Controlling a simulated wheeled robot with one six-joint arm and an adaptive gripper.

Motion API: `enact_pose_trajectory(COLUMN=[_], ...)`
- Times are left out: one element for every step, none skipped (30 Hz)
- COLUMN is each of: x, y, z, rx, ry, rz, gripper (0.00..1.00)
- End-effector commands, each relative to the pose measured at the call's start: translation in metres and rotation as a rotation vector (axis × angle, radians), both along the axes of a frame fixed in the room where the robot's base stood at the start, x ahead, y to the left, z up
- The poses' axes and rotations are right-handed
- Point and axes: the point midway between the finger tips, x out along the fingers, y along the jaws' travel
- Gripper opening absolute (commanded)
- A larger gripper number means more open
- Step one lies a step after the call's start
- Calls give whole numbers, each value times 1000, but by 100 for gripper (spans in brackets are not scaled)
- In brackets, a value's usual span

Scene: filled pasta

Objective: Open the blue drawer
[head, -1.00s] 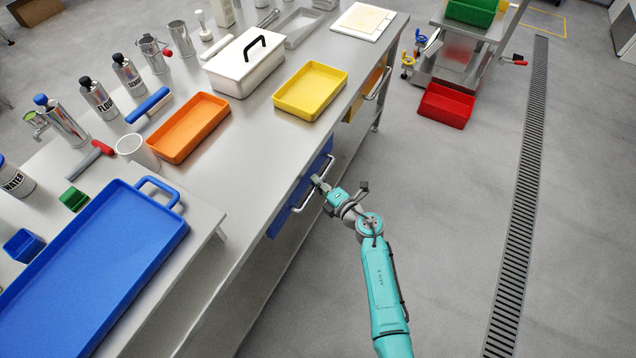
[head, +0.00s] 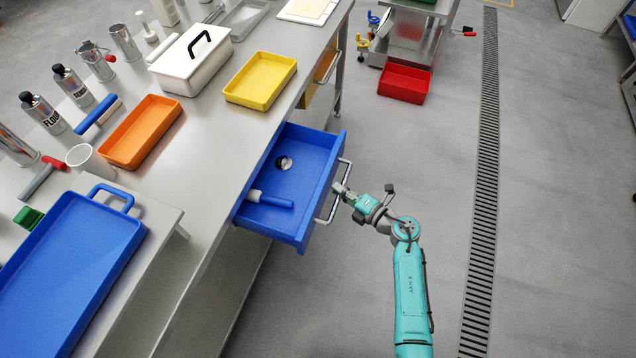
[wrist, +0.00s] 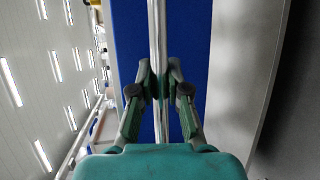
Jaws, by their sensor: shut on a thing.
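The blue drawer (head: 318,200) is pulled out from under the steel worktop in the head view, and its inside shows. A blue-handled tool (head: 270,200) and a small round metal thing (head: 284,163) lie in it. Its metal bar handle (head: 333,207) runs along the front. My gripper (head: 343,190) is at the handle. In the wrist view my gripper (wrist: 160,84) is shut on the bar handle (wrist: 156,30), with one finger on each side, in front of the blue drawer front (wrist: 130,50).
The steel worktop (head: 215,135) carries an orange tray (head: 141,132), a yellow tray (head: 260,80), a white lidded box (head: 190,65) and a large blue tray (head: 70,260). A red bin (head: 404,83) lies on the floor.

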Motion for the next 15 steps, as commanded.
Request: enact_pose_trajectory(x=[-4,-6,-8,-10,-12,-14,-16,-17,-18,-19,-20,-21,-22,-22,-23], y=[-12,-18,-25,-30,-34,-40,-44,-47,-51,-54,-56,-58,-60,-61,-63], z=[-1,-1,-1,-1,-1,-1,-1,-1,-1,-1,-1,-1,-1,-1,-1], rx=[-1,-1,-1,-1,0,0,0,0,0,0,0,-1,-1,-1,-1], ry=[1,1,1,1,2,2,2,2,2,2,2,2,2,2,2], rz=[-4,-5,-4,-4,-3,-3,-3,-2,-2,-2,-2,0,0,0,-1], gripper=[0,0,0,0,0,0,0,0,0,0,0,0,0,0,0])
